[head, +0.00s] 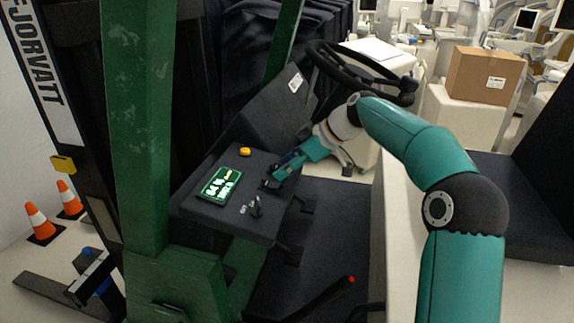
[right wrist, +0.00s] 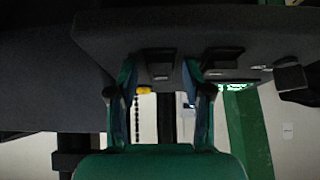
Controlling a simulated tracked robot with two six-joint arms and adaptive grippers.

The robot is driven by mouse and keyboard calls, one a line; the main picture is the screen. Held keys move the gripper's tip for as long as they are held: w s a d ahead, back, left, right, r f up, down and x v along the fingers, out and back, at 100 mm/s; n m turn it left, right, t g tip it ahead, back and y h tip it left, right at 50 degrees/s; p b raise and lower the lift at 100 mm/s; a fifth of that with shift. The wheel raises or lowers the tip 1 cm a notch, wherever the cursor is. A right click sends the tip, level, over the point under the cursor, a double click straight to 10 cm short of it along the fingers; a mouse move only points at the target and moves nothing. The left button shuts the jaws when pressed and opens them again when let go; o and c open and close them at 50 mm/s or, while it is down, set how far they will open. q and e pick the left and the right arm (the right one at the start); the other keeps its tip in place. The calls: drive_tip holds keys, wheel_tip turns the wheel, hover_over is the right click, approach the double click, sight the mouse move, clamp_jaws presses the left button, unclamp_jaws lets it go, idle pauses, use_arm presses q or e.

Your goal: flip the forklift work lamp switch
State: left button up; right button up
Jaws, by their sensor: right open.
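The forklift's dark console (head: 192,205) carries a green panel (head: 219,186) with white markings. A small black toggle-like switch (head: 255,206) stands near its front edge beside a small light label; I cannot tell for sure that it is the work lamp switch. My right gripper (head: 270,182) is at the console's right side, to the right of the green panel and above and right of the toggle. In the right wrist view its two fingers (right wrist: 160,82) are apart with nothing held. Dark blocky parts (right wrist: 222,66) of the console show close to them. My left gripper is not in view.
A yellow button (head: 245,152) sits at the console's back. A steering wheel (head: 360,70) is behind my right arm. A green post (head: 140,130) stands left of the console. A cardboard box (head: 485,75) and orange cones (head: 40,222) are farther off.

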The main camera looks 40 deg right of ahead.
clamp_jaws()
drive_tip(key=p, duration=0.2)
drive_tip(key=r+g+h+p, duration=0.1)
drive_tip(key=p, duration=0.2)
drive_tip(key=shift+w+a+r+g+h, duration=0.1)
drive_tip(key=shift+w+a+g+h, duration=0.1)
drive_tip(key=shift+a+g+h, duration=0.1)
drive_tip(key=shift+w+f+g+h, duration=0.1)
drive_tip(key=shift+f+g+h, duration=0.2)
drive_tip(key=shift+g, duration=0.1)
drive_tip(key=shift+g+h, duration=0.4)
